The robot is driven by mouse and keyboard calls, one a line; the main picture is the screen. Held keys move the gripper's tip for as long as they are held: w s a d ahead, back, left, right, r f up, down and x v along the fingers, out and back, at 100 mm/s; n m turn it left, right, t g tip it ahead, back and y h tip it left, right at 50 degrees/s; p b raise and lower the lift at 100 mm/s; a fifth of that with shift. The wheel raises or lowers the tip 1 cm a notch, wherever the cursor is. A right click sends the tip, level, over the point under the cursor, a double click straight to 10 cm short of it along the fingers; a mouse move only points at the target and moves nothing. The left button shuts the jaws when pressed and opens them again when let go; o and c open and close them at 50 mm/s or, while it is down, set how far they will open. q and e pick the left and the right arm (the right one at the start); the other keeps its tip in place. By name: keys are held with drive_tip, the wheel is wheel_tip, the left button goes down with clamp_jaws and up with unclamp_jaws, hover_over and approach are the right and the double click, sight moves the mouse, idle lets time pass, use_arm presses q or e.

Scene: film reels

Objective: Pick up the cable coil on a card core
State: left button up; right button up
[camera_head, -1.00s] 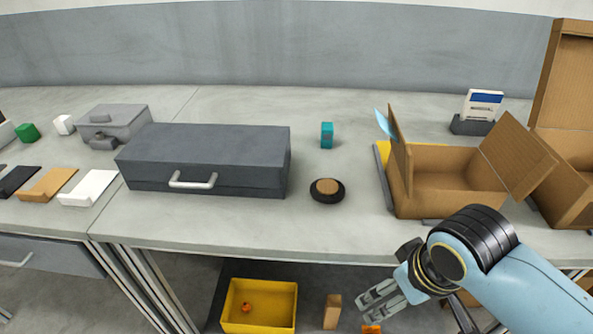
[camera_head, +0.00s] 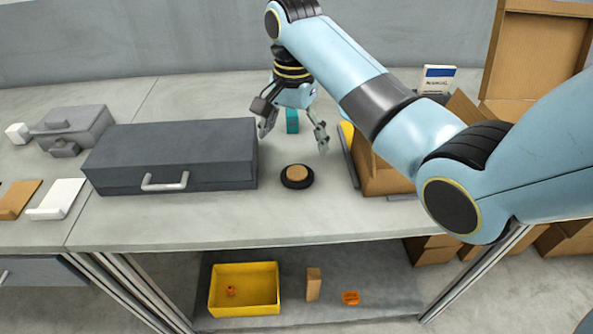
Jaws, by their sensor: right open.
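The cable coil on a card core (camera_head: 297,176) lies flat on the grey table, a black ring around a brown round core. It is right of the dark grey drawer box. My right gripper (camera_head: 294,140) hangs above and behind the coil, pointing down. Its two fingers are spread wide and hold nothing. The coil shows whole below the fingertips in the picture, apart from them. My left gripper is not in view.
A dark grey box (camera_head: 170,154) with a handle stands left of the coil. A teal block (camera_head: 292,121) shows behind the gripper. An open cardboard box (camera_head: 372,172) stands right, partly hidden by my arm. The table in front of the coil is clear.

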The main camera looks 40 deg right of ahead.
hover_over(295, 173)
drive_tip(key=f, duration=0.5)
drive_tip(key=shift+s+a+f, duration=0.1)
drive_tip(key=shift+s+a, duration=0.05)
drive_tip(key=shift+a, duration=0.05)
drive_tip(key=f, duration=0.5)
drive_tip(key=shift+d+f, duration=0.15)
drive_tip(key=shift+d, duration=0.1)
drive_tip(key=c, duration=1.3)
